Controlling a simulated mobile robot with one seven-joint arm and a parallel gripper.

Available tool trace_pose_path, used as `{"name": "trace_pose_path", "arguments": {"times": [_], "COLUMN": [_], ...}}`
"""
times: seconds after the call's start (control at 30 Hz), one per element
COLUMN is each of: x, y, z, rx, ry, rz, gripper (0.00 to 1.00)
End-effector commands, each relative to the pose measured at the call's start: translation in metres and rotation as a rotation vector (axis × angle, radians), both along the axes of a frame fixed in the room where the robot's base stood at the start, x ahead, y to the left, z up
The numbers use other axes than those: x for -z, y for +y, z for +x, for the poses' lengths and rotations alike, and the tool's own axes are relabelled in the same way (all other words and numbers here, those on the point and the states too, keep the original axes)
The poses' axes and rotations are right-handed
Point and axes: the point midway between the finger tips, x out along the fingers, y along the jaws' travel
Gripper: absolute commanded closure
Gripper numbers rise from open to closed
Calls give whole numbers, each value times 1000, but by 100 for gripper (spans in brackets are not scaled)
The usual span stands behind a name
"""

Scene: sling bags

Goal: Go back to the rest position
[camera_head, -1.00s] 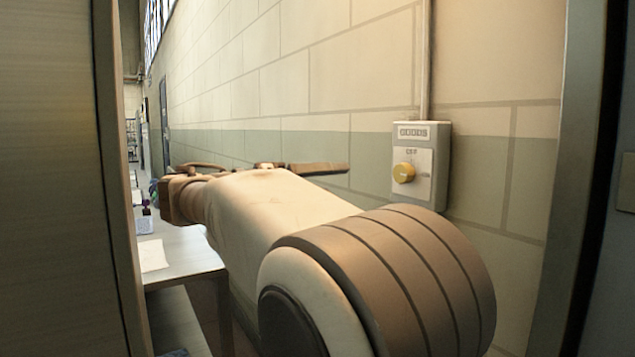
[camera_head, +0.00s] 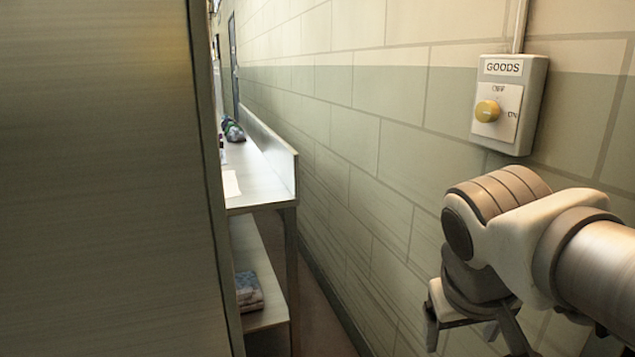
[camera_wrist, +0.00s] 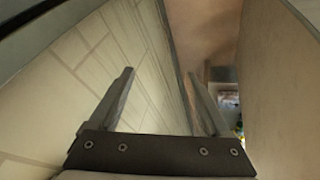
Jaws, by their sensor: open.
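My gripper (camera_head: 478,345) hangs at the lower right of the head view, pointing down, beside the block wall. My bent arm comes in from the right edge. In the wrist view, the two fingers of my gripper (camera_wrist: 160,76) stand apart with nothing between them. The wrist view looks along the pale wall (camera_wrist: 75,65) on the left and a plain beige surface (camera_wrist: 275,85) on the right. No sling bag can be made out clearly.
A grey control box (camera_head: 509,104) with a yellow knob is on the wall above my arm. A metal table (camera_head: 262,182) stands along the wall, with dark bundles (camera_head: 232,130) on top and a folded item (camera_head: 248,291) below. A large panel (camera_head: 100,190) fills the left.

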Motion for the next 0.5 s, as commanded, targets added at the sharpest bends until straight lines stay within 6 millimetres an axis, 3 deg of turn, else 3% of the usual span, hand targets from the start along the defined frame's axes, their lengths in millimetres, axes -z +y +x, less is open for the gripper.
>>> {"name": "trace_pose_path", "arguments": {"times": [0.1,0.23,0.27,0.3,0.5], "x": [20,38,36,16,-28], "y": [17,35,38,37,37], "z": [-25,-43,-45,-42,-42], "rx": [-25,-44,-45,-50,-49], "ry": [-46,-108,-118,-112,-108], "rz": [112,210,225,220,219], "gripper": [19,19,19,19,19]}}
